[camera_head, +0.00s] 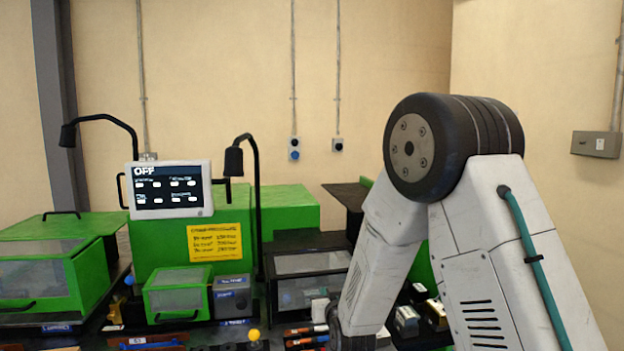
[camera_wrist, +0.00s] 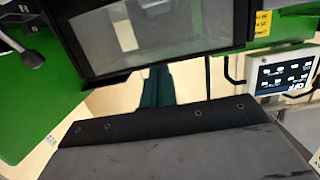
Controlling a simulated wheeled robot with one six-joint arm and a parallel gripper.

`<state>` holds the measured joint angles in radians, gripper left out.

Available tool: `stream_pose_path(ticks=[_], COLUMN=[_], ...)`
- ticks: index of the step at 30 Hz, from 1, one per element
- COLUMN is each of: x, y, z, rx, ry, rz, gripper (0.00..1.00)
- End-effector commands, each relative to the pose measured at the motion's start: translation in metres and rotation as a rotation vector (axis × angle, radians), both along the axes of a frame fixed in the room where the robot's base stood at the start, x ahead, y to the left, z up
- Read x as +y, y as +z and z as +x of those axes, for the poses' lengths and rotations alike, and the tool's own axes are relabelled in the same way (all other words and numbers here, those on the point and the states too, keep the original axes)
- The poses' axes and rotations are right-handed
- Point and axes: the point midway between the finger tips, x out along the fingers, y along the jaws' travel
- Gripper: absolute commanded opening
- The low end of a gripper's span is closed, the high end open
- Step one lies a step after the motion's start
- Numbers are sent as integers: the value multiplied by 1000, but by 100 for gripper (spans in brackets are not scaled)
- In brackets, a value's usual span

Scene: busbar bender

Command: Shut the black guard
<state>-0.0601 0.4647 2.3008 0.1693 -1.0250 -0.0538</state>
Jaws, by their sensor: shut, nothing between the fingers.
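A black-framed guard (camera_head: 312,264) with clear windows stands right of the yellow sign in the head view. Its right side is hidden behind my arm, and I cannot tell how far open it is. In the wrist view, which is upside down, a black-framed window (camera_wrist: 150,30) fills the top and looks like the same guard. A dark flat panel (camera_wrist: 180,155) with a bolted black edge crosses the bottom; I cannot tell what it belongs to. My gripper's fingers do not show in either view.
A green guard (camera_head: 45,270) and a smaller green guard (camera_head: 180,295) stand to the left. The screen (camera_head: 171,189) reads OFF. A thin lamp arm (camera_head: 257,200) rises beside the black guard. A dark flat plate (camera_head: 346,194) sticks out behind my arm.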

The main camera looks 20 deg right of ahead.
Motion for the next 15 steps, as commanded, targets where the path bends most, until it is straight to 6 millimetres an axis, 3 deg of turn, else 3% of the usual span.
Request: stream_pose_path(ticks=[6, 15], x=[1, 2], y=[-39, -64], z=[3, 9], rx=[5, 2], ry=[2, 4], rz=[-1, 0], gripper=[0, 0])
